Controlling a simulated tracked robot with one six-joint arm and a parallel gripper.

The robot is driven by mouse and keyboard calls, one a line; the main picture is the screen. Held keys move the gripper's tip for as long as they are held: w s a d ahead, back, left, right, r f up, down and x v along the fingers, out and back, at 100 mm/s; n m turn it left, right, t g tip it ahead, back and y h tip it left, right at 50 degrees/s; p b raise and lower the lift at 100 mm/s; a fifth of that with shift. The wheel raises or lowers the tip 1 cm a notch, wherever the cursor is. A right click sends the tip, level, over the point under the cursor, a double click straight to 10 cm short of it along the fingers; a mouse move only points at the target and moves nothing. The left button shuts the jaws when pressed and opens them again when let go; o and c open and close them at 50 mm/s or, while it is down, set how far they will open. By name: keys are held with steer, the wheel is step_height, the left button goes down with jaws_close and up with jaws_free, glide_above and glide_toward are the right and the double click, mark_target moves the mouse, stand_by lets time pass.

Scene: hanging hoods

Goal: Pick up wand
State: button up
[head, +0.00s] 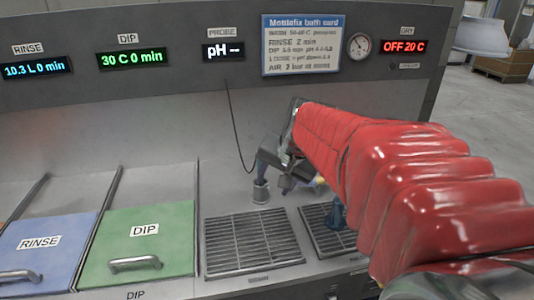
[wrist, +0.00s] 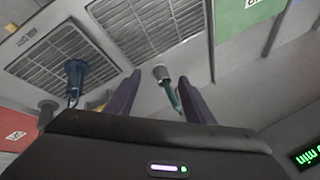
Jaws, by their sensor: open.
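A slim teal stick (wrist: 169,90), which I take for the wand, stands in a small grey cup (wrist: 160,72) in the wrist view. The cup also shows in the head view (head: 261,193), behind the grates; the stick there is hard to tell from my gripper. My gripper (wrist: 159,79) is open, its purple fingers pointing toward the cup. The stick shows between the fingers, closer to the right one, and I cannot tell whether they touch. In the head view my gripper (head: 285,178) is partly hidden by my red-sleeved arm.
A blue nozzle-like tool (head: 337,215) stands by the right grate (head: 318,236); the left grate (head: 250,242) is bare. A thin dark cable (head: 234,125) hangs from the panel toward the cup. Green DIP (head: 140,240) and blue RINSE (head: 45,250) lids are at left.

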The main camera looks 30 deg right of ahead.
steer(key=w+d+f+m, duration=0.1)
steer(key=d+f+m, duration=0.1)
steer(key=d, duration=0.8)
steer(key=w+d+f+m+h, duration=0.1)
steer(key=d+f+m, duration=0.2)
steer(key=d, duration=0.6)
steer(key=w+d+f+m, duration=0.2)
steer(key=d+m, duration=0.4)
steer(key=d, duration=0.4)
steer(key=shift+d+f+h, duration=0.2)
steer(key=shift+d+h, duration=0.15)
steer(key=shift+h, duration=0.05)
steer(key=shift+w+f, duration=0.1)
steer(key=shift+w, duration=0.05)
steer(key=x, duration=0.8)
steer(key=shift+w, duration=0.2)
steer(key=shift+f, duration=0.1)
steer(key=shift+x, duration=2.6)
steer(key=shift+s+d, duration=0.1)
steer(key=shift+s, duration=0.05)
steer(key=shift+c, duration=0.5)
